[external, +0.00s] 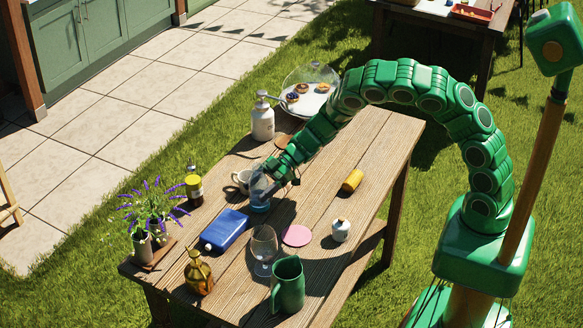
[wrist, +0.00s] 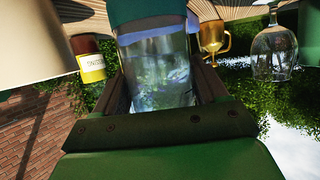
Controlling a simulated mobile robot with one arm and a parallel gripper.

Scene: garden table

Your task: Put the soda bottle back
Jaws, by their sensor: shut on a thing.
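My gripper (external: 262,180) is shut on a clear vessel with a blue-teal lower end (external: 260,201), near the middle of the wooden table (external: 215,295). In the wrist view, the vessel (wrist: 158,70) is between the fingers, and its teal end points to the tabletop at the top of the picture. I cannot tell if it is the soda bottle or if it touches the table. A bottle with a yellow label (external: 194,187) stands at the table's left edge. It also shows in the wrist view (wrist: 90,62).
A white cup (external: 242,181) is close left of my gripper. A blue flask (external: 225,230), wine glass (external: 264,246), amber vessel (external: 198,273), green pitcher (external: 287,287) and pink disc (external: 296,235) are in front. A white pump bottle (external: 263,124) stands behind. The tabletop right of the yellow roll (external: 352,181) is clear.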

